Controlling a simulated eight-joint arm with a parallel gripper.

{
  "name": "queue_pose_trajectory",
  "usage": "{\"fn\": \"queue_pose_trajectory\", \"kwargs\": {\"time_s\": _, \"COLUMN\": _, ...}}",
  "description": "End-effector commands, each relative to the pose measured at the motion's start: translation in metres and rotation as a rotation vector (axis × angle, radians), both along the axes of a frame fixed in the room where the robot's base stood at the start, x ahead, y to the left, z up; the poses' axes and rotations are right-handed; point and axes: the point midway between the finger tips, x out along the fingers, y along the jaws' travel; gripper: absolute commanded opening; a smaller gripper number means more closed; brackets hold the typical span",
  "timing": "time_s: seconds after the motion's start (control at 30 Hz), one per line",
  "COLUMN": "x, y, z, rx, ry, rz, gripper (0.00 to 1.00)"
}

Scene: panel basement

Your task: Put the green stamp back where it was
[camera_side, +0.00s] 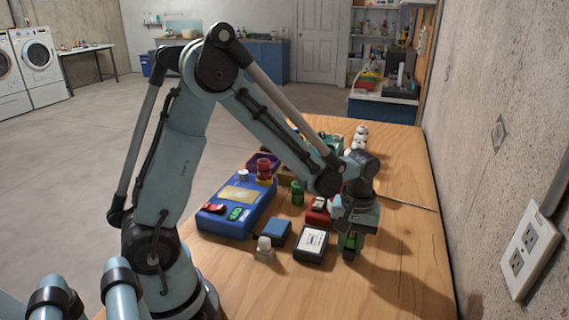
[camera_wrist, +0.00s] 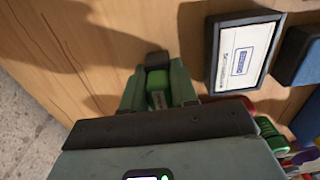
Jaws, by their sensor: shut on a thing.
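My gripper (camera_side: 350,245) points down over the right part of the wooden table. It is shut on the green stamp (camera_wrist: 158,98), which shows between the two fingers in the wrist view with a dark block at its far end. In the side view the fingers cover most of the stamp, and I cannot tell whether it touches the table. A dark-framed pad with a white label (camera_side: 311,243) lies just left of my gripper, apart from it; it also shows in the wrist view (camera_wrist: 243,53).
A blue pad (camera_side: 276,232) and a small pale stamp (camera_side: 264,249) are left of the labelled pad. A blue box (camera_side: 222,218) lies further left. A green piece (camera_side: 297,192) and a red item (camera_side: 318,212) stand behind.

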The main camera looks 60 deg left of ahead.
Motion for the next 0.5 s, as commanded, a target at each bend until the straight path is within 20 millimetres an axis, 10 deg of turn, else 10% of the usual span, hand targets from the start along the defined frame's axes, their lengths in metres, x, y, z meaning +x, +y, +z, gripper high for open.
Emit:
{"fn": "queue_pose_trajectory", "kwargs": {"time_s": 0.47, "x": 0.0, "y": -0.0003, "z": -0.0084, "rx": 0.0, "ry": 0.0, "rz": 0.0, "gripper": 0.08}}
{"fn": "queue_pose_trajectory", "kwargs": {"time_s": 0.5, "x": 0.0, "y": -0.0003, "z": -0.0079, "rx": 0.0, "ry": 0.0, "rz": 0.0, "gripper": 0.34}}
